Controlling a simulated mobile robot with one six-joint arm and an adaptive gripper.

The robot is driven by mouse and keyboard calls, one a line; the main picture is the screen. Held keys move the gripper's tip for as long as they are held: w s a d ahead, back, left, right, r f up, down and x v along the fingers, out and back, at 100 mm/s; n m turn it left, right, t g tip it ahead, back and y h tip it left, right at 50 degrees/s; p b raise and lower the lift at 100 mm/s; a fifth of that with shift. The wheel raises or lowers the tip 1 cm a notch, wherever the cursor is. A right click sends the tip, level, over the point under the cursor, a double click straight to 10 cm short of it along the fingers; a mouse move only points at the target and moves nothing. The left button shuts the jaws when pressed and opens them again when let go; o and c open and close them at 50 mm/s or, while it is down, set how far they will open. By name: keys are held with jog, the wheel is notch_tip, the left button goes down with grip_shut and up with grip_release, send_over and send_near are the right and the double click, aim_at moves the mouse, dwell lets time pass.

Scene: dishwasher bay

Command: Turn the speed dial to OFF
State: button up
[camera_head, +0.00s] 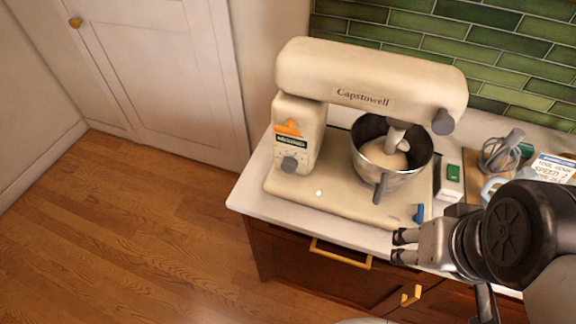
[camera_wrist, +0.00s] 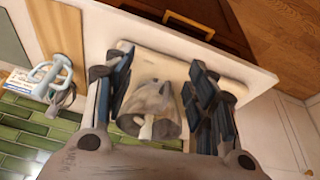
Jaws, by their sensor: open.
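The cream stand mixer (camera_head: 372,75) stands on the white counter. Its grey speed dial (camera_head: 289,164) is on the left column, below an orange and green label; I cannot read its setting. My gripper (camera_head: 404,247) is at the counter's front edge, right of the dial and well apart from it. The gripper is open and holds nothing. In the wrist view, the steel bowl (camera_wrist: 150,105) and cream base (camera_wrist: 170,65) show between the open fingers (camera_wrist: 160,62). The dial cannot be made out there.
A grey knob (camera_head: 443,121) is on the mixer head's right end. A whisk (camera_head: 502,150), a board and a sign (camera_head: 556,167) are at the right. The floor (camera_head: 130,235) at left is clear.

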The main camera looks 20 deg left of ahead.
notch_tip(320, 180, down, 4)
jog(key=n+g+h+p, duration=0.1)
jog(key=n+g+h, duration=0.2)
jog(key=n+g, duration=0.1)
jog(key=n+t+y+p, duration=0.4)
jog(key=n+t, duration=1.4)
jog(key=n, duration=1.2)
send_near(288, 169)
jog(key=shift+h, duration=0.4)
jog(key=w, duration=0.8)
jog(key=shift+w+a+r+b, duration=0.1)
jog(key=shift+w+a+b, duration=0.1)
jog(key=shift+w+b, duration=0.15)
jog(key=shift+s, duration=0.1)
jog(key=c, duration=1.1)
jog(key=shift+o, duration=0.2)
